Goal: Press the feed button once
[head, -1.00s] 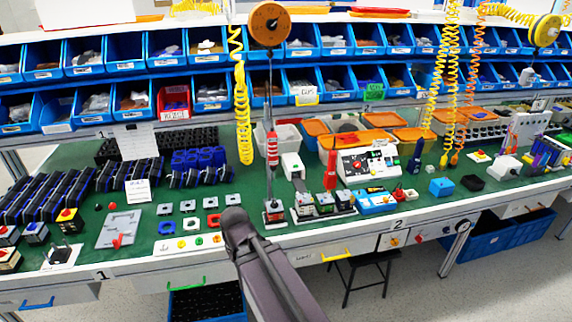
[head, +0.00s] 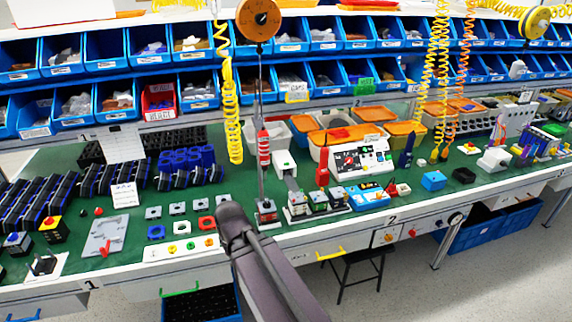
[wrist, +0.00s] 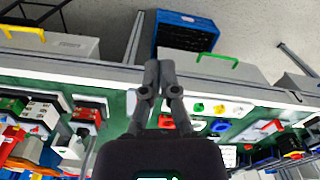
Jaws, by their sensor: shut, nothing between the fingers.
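No label reading "feed" is legible, so I cannot tell which control is the feed button. A white strip with several small round coloured parts (head: 181,248) lies at the bench's front edge in the head view, left of my arm. It seems to show also in the wrist view (wrist: 222,107), just right of my fingers. A white control panel with small controls (head: 362,159) stands mid-bench. A yellow-topped box with a red button (head: 51,229) stands at the left. My gripper (wrist: 160,72) is shut and empty, its fingertips over the bench's front edge in the wrist view.
The green bench top (head: 135,200) holds square blocks, a grey plate with a red lever (head: 105,236) and small devices. Yellow coiled hoses (head: 231,110) hang down.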

